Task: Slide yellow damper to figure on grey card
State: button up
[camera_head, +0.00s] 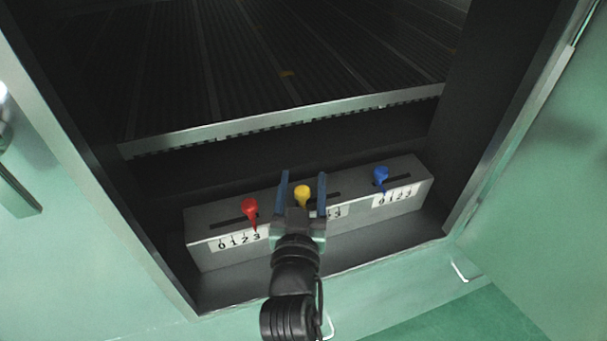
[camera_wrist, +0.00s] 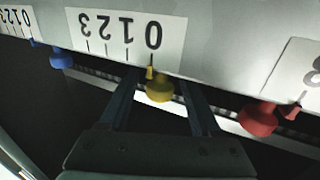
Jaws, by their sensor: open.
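The yellow damper (camera_head: 302,194) is a knob with a pointer in the middle slot of a grey box. In the wrist view the yellow damper (camera_wrist: 159,90) has its pointer at the 0 of a white scale (camera_wrist: 126,38) marked 0 to 3, which appears upside down. My gripper (camera_head: 303,178) is open, with one blue finger on each side of the yellow knob. In the wrist view my gripper (camera_wrist: 161,85) straddles the knob, and whether the fingers touch it is unclear. I make out no grey card in either view.
A red damper (camera_head: 250,206) stands left of my gripper, near 3 on its scale. A blue damper (camera_head: 381,176) stands to the right, near 0. The grey box (camera_head: 205,258) sits inside an opening between green panels, below a dark ribbed deck (camera_head: 180,80).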

jog(key=shift+w+d, duration=0.1)
jog(key=shift+w, duration=0.7)
grip_shut()
dwell(1.0)
